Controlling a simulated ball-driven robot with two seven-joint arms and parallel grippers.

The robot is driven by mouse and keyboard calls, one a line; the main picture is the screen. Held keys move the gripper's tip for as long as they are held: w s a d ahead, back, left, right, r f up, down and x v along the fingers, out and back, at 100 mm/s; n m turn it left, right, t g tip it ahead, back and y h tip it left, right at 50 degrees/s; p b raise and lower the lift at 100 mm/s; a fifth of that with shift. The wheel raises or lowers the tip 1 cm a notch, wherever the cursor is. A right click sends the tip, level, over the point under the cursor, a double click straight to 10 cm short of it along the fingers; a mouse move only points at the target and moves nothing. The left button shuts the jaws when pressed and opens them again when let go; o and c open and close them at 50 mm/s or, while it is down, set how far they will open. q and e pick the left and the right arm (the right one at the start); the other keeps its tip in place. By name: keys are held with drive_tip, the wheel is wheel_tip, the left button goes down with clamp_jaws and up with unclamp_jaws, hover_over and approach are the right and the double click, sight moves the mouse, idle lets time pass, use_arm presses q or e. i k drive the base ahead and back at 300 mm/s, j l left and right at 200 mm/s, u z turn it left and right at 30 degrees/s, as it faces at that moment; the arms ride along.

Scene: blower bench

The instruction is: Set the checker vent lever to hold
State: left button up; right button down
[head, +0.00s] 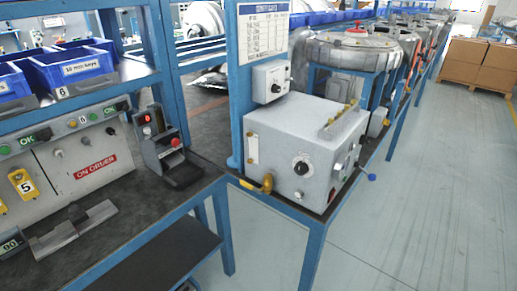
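A light grey box (283,150), likely the checker, sits on a blue-framed bench in the middle. A short lever with a blue knob (371,176) sticks out low at its right side. A brass fitting (266,184) is at the box's lower left corner. I cannot tell for sure which of these is the vent lever. No hold marking is readable, so the lever's setting cannot be told. The box's front has a black dial (301,167), and its right side has small buttons. Neither of my grippers shows in the head view.
A metal fixture (75,230) lies near that bench's front. Blue bins (70,72) fill the shelf above. Cardboard boxes (480,68) stand at the far right. The floor (420,220) right of the bench is clear.

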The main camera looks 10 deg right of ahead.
sight(372, 177)
drive_tip(key=z, duration=1.35)
